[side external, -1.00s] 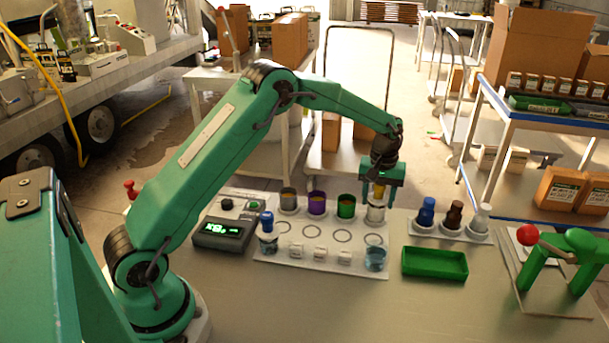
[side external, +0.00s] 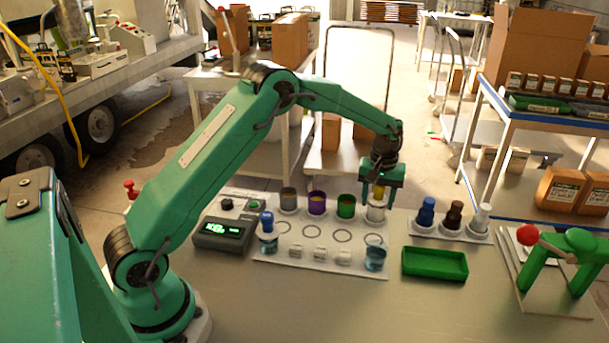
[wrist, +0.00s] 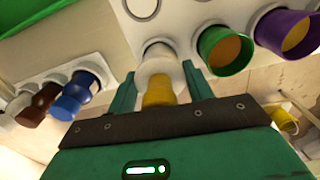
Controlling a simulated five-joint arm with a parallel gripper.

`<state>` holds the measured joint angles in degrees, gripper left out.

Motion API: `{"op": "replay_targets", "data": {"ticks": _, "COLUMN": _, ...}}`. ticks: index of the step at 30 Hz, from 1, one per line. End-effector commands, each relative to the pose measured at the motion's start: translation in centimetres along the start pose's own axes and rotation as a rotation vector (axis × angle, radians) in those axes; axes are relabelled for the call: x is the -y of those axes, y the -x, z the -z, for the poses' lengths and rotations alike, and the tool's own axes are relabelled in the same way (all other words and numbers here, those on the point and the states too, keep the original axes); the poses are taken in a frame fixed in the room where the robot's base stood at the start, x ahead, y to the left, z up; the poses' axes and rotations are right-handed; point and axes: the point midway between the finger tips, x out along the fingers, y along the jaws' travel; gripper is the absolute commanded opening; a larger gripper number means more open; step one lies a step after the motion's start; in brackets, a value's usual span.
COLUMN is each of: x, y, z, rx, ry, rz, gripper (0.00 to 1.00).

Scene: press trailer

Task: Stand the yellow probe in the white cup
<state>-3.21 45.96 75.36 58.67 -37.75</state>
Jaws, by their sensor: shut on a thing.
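My gripper (side external: 379,196) is shut on the yellow probe (side external: 379,192), at the back right of the white board. The white cup (side external: 375,213) is directly below the probe. In the wrist view the yellow probe (wrist: 158,93) is between the fingers of my gripper (wrist: 158,80), in line with the white cup (wrist: 158,64). The probe looks roughly upright. Its lower end is hidden, so I cannot tell how far it is inside the cup.
A green cup (side external: 346,206), a purple cup (side external: 316,203) and a grey cup (side external: 288,201) stand left of the white cup. A glass beaker (side external: 375,258) is in front. Blue, brown and white bottles (side external: 426,215) stand right, behind a green tray (side external: 435,264).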

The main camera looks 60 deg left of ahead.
Motion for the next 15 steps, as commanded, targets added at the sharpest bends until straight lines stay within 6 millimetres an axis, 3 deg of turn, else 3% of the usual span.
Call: {"op": "replay_targets", "data": {"ticks": 15, "x": 0.00, "y": -0.77, "z": 0.01, "rx": 0.000, "ry": 0.000, "rz": 0.000, "gripper": 0.27}}
